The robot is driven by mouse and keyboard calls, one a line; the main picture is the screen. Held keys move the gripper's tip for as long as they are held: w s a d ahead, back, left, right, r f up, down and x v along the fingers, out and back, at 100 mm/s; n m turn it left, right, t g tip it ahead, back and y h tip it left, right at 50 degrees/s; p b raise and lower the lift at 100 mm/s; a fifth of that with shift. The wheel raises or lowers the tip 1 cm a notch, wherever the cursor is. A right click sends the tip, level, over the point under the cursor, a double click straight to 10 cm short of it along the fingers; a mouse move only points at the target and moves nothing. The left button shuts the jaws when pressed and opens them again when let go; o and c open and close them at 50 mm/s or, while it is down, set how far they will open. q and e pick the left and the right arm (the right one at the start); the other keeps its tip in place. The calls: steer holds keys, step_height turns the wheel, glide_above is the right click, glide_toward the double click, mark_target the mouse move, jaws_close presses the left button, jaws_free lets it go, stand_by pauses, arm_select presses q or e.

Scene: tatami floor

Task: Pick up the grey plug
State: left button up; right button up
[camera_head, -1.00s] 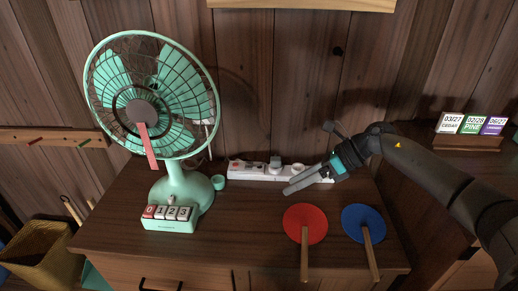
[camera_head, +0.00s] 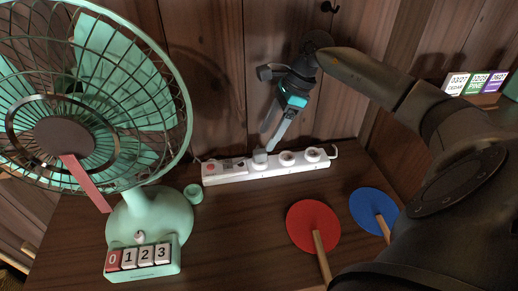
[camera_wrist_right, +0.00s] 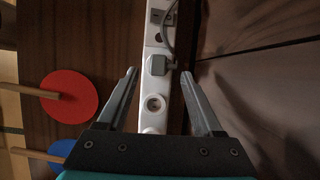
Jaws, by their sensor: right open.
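The grey plug (camera_head: 260,156) sits upright in a white power strip (camera_head: 225,178) at the back of the cabinet top, against the wooden wall. In the right wrist view the grey plug (camera_wrist_right: 157,64) has a grey cord running from it toward the top of the picture. My right gripper (camera_head: 273,143) points down close to the plug. In the right wrist view my right gripper (camera_wrist_right: 158,72) is open, with one finger on each side of the white strip and the plug near the level of the fingertips. Nothing is between the fingers' grip. My left gripper is not in view.
A mint-green fan (camera_head: 150,218) with numbered buttons stands at the left. A red round fan (camera_head: 313,222) and a blue round fan (camera_head: 372,208) lie in front of the strip. The wooden wall (camera_wrist_right: 255,100) is close beside the gripper.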

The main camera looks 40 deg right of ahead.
mark_target(261, 151)
steer(key=x, duration=0.1)
steer(key=b+x, duration=0.1)
steer(key=shift+s+f, duration=0.15)
steer(key=shift+f, duration=0.2)
steer(key=shift+b+x, duration=0.35)
steer(key=shift+x, duration=0.85)
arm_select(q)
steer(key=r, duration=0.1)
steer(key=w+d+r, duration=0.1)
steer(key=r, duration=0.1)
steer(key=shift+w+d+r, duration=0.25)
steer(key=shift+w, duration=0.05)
arm_select(e)
jaws_close()
